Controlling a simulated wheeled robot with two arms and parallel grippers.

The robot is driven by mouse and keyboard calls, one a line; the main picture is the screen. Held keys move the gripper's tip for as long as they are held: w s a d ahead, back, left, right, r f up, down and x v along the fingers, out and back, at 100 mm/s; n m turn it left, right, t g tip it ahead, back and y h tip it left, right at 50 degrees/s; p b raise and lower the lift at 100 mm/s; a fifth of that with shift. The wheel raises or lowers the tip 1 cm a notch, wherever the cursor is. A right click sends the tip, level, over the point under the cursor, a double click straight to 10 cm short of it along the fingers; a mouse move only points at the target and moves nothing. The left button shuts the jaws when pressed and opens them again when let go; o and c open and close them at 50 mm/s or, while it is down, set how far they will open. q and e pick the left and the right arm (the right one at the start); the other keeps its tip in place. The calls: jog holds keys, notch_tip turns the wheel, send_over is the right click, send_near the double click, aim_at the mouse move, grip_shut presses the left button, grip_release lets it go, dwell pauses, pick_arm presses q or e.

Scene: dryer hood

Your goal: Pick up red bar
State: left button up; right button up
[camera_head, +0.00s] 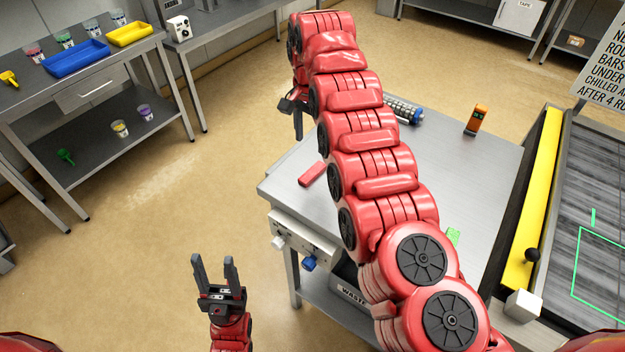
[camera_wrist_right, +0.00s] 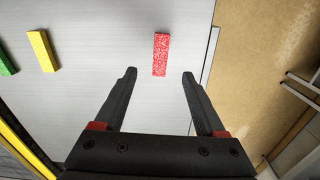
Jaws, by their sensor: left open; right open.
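A red bar (camera_head: 313,173) lies on the grey metal table (camera_head: 280,188), near its left edge in the head view. In the right wrist view the red bar (camera_wrist_right: 161,54) lies flat, just beyond and between the open fingertips. My right gripper (camera_wrist_right: 160,76) is open and empty, with the bar not between its fingers. In the head view my right gripper (camera_head: 297,118) is partly hidden by its own arm, which covers much of the table. My left gripper (camera_head: 213,262) is open and empty, over the floor left of the table.
A yellow bar (camera_wrist_right: 43,51) and a green bar (camera_wrist_right: 6,62) lie left of the red bar in the wrist view. An orange device (camera_head: 477,120) and a blue-grey cylinder (camera_head: 404,112) stand at the table's back. A yellow-edged conveyor (camera_head: 533,200) is on the right.

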jog(key=p, duration=0.2)
send_over(311, 172)
jog(key=f, duration=0.5)
jog(key=shift+s, duration=0.35)
jog(key=shift+w+f, duration=0.1)
jog(key=shift+f, duration=0.25)
jog(key=shift+f+p, duration=0.35)
jog(key=shift+p, duration=0.35)
notch_tip(311, 172, down, 2)
jog(key=shift+w+d+f+p, duration=0.15)
jog(key=shift+f+p, duration=0.05)
jog(key=shift+p, duration=0.4)
jog(key=shift+f+b, duration=0.35)
jog(key=shift+f, duration=0.85)
grip_shut()
